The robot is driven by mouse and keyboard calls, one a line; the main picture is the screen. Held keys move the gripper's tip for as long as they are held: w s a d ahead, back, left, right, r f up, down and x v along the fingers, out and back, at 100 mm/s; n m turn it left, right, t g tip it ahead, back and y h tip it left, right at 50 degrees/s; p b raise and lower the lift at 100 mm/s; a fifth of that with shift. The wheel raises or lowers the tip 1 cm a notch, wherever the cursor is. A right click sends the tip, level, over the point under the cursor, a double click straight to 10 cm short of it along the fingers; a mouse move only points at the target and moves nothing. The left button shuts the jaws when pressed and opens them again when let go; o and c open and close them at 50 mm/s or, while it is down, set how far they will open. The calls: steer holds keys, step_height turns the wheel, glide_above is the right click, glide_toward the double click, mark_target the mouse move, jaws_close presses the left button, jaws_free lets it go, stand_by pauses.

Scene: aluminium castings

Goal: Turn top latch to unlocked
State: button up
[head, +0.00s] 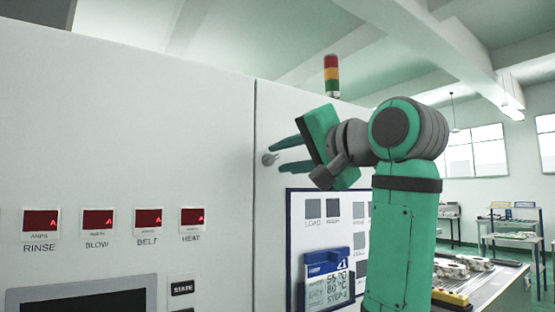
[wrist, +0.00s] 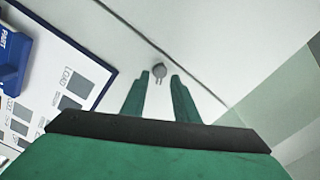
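The top latch (head: 269,159) is a small round grey knob on the white cabinet front, close to the vertical panel seam. It also shows in the wrist view (wrist: 159,71), just beyond the fingertips, with a small forked part pointing toward my gripper. My gripper (head: 271,161) has green fingers spread apart, with the latch lying between their lines. In the wrist view my gripper (wrist: 160,75) is open and empty. Whether the fingertips reach past the knob cannot be told.
A blue-framed board (head: 290,240) with grey label squares hangs below my gripper, with a blue holder (head: 327,262) on it. Red displays (head: 116,222) line the left panel. A signal tower (head: 331,75) stands above the cabinet. A table with castings (head: 490,280) is at right.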

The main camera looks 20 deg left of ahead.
mark_target(274, 159)
steer(key=x, duration=0.3)
steer(key=shift+d, duration=0.1)
steer(key=shift+w+a, duration=0.1)
steer(key=shift+a, duration=0.15)
jaws_close()
steer(key=shift+d, duration=0.1)
